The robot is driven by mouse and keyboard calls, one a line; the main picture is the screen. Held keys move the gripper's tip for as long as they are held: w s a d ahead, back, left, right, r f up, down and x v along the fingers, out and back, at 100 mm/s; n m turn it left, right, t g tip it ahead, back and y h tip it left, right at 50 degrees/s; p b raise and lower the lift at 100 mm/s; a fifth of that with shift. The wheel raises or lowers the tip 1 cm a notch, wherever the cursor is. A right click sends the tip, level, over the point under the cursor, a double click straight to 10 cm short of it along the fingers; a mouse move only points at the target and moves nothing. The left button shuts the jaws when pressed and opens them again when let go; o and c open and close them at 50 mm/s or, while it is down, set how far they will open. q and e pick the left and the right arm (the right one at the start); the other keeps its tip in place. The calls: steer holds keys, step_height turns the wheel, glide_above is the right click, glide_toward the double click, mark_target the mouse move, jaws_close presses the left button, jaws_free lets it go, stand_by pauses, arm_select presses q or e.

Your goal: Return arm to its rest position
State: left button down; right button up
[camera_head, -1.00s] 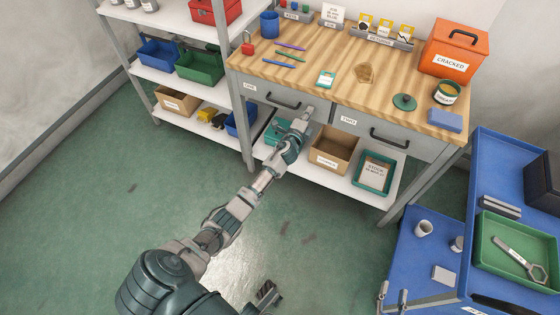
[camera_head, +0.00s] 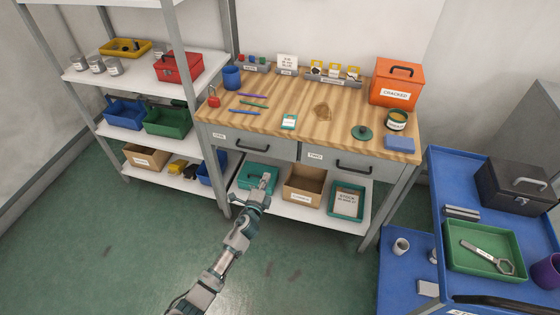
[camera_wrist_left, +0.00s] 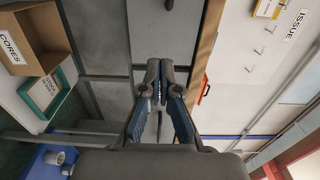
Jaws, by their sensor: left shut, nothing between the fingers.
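My left arm (camera_head: 238,240) comes up from the bottom of the head view. Its gripper (camera_head: 264,180) is in front of the workbench, below the drawer labelled ONE (camera_head: 256,146), and overlaps the teal case on the lower shelf in the picture. The gripper is shut with nothing in it. In the left wrist view the two fingers (camera_wrist_left: 160,75) are together, with the grey drawer fronts (camera_wrist_left: 160,30) beyond them. My right gripper is not in view.
The wooden worktop (camera_head: 290,100) holds pens, a cup, tins and an orange CRACKED box (camera_head: 398,82). A shelf unit with bins (camera_head: 168,122) stands at left. A blue cart (camera_head: 436,190) with a green tray (camera_head: 484,247) stands at right. The green floor (camera_head: 120,240) at left is clear.

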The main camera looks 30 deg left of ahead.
arm_select(q)
steer(key=s+d+f+n+g+h+p, duration=0.1)
steer(key=s+d+f+n+g+p, duration=0.25)
steer(key=s+f, duration=0.55)
steer(key=s+d+f+n+g+p, duration=0.3)
steer(key=s+f+n+g, duration=0.1)
steer(key=s+f, duration=0.5)
steer(key=s+d+f+n+g+h+p, duration=0.1)
steer(key=s+d+f+g, duration=0.1)
steer(key=s, duration=0.8)
steer(key=s+d+f+n+g+h+p, duration=0.1)
steer(key=s+d+f+n+g+p, duration=0.1)
steer(key=s+d+f, duration=0.3)
steer(key=s+d+f+n+g+h+p, duration=0.1)
steer(key=s+d+f+g, duration=0.3)
steer(key=s, duration=1)
steer(key=shift+s+f+n+p, duration=0.3)
steer(key=shift+f+n, duration=0.15)
steer(key=shift+n, duration=0.3)
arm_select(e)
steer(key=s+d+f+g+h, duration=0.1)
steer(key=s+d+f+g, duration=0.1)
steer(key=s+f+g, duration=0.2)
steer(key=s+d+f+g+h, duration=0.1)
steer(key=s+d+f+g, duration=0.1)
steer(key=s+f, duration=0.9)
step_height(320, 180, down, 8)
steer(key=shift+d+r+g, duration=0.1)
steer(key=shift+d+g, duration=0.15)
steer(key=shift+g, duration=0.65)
